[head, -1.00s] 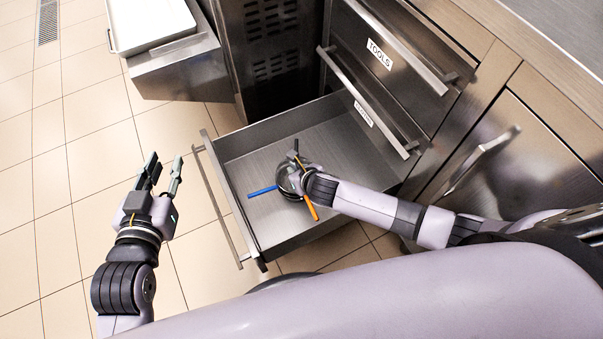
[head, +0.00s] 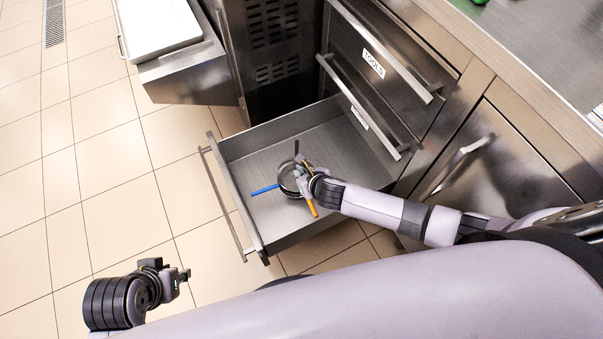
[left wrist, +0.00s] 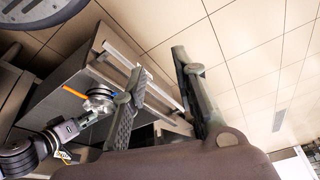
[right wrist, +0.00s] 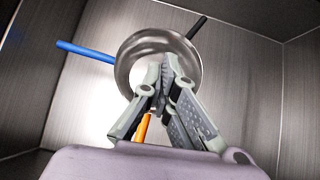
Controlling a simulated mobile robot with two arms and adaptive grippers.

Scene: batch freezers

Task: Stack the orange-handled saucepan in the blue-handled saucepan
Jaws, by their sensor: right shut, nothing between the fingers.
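The blue-handled saucepan lies in the open drawer, its blue handle (head: 264,190) pointing left; the handle also shows in the right wrist view (right wrist: 85,52). The orange-handled saucepan shows by its orange handle (head: 312,208), which points towards me. Their round metal bodies overlap in one ring (right wrist: 133,45) and look nested; the order of the rims is hard to tell. My right gripper (right wrist: 168,62) is shut and empty, over the pans' near rim, partly hiding the orange handle. My left gripper (left wrist: 158,60) is open and empty, outside the drawer.
A black handle (right wrist: 197,27) sticks out behind the pan ring. The drawer (head: 237,198) has bare floor around the pans. Closed drawers, one marked TOOLS (head: 374,63), rise behind it. A white tray (head: 158,22) stands at upper left. Tiled floor lies left.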

